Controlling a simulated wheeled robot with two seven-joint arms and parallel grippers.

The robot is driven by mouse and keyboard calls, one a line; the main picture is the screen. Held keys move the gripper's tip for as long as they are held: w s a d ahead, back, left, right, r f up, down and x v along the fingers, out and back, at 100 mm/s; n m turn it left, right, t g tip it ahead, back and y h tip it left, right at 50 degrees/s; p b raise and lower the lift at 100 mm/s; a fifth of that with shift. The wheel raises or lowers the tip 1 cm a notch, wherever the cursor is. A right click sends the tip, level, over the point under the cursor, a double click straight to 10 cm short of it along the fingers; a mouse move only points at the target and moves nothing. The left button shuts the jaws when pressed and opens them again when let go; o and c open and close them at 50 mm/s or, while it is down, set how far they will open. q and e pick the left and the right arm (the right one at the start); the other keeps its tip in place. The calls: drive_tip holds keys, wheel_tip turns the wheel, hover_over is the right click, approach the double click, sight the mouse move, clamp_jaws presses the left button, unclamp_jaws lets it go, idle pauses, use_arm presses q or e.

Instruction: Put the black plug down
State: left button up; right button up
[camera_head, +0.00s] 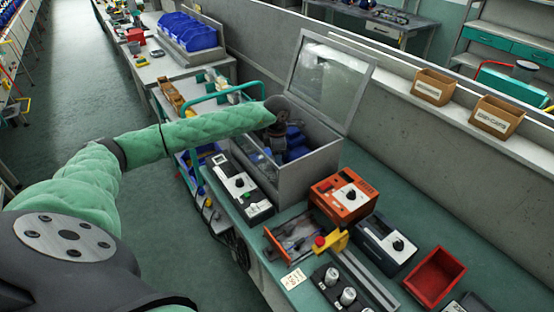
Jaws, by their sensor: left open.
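My left arm, in a green padded sleeve, reaches from the left to the grey box (310,170) with its clear-windowed lid raised. My left gripper (279,142) is dark and small, pointing down at the box's left part, over or inside its opening. Its jaws are open. Blue items (297,150) lie in the box beside the gripper. I cannot make out the black plug; it may be hidden by the gripper or the box wall. My right gripper is not in view.
On the green bench, a white-and-black device (240,184), an orange box with a knob (345,194), a dark device (387,243) and a red tray (434,277) stand around the box's front. Two cardboard bins (433,87) (495,117) sit on the ledge at right.

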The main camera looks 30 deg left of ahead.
use_arm(q)
wheel_tip(320, 180, up, 4)
drive_tip(key=shift+f, duration=0.1)
wheel_tip(320, 180, up, 7)
drive_tip(key=p, duration=0.1)
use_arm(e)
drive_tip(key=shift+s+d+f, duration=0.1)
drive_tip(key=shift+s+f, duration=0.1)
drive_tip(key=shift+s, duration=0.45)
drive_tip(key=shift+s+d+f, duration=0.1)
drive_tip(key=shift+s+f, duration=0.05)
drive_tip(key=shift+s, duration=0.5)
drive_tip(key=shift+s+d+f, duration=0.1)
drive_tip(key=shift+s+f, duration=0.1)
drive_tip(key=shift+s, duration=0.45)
